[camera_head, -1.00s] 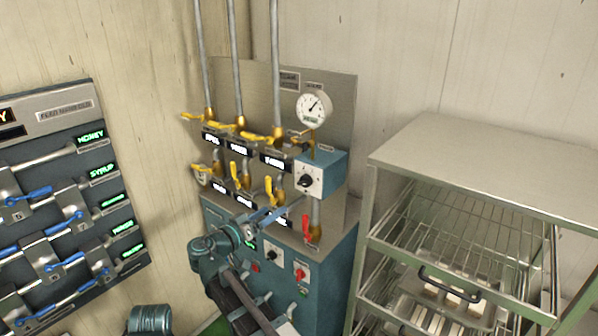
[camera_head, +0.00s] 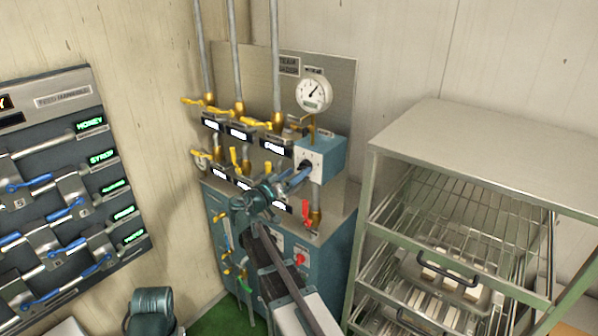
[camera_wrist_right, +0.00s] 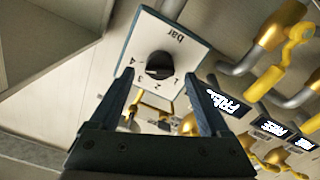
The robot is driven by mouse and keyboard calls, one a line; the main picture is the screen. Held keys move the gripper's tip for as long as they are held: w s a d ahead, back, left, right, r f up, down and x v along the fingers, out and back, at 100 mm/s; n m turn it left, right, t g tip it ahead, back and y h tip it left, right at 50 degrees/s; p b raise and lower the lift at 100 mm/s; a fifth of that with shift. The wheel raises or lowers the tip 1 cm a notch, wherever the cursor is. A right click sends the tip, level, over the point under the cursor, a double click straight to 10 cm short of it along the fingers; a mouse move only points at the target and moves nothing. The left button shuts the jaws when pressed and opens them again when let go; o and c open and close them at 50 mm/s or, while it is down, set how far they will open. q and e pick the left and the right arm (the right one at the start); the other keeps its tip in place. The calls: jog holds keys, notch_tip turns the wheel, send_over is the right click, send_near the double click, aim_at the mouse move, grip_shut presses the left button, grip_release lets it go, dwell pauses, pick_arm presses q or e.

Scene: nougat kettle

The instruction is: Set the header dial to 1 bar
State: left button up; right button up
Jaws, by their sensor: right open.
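The header dial is a black knob (camera_wrist_right: 159,65) on a white plate marked "bar" with the figures 1 to 4, in the right wrist view. I cannot tell which figure it points at. In the head view its white plate (camera_head: 317,172) is on the front of a blue box (camera_head: 325,155), and the knob is partly hidden by my gripper. My right gripper (camera_wrist_right: 160,72) is open, its two fingers apart on either side of the knob in the wrist view. In the head view the right gripper (camera_head: 299,178) is close in front of the plate.
A round pressure gauge (camera_head: 313,93) is above the box. Yellow valve levers (camera_head: 236,160) on pipes crowd the left side. A red lever (camera_head: 306,213) hangs just below the box. A metal rack (camera_head: 470,150) stands at the right.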

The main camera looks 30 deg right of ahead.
jog(key=shift+x, duration=1.1)
grip_shut()
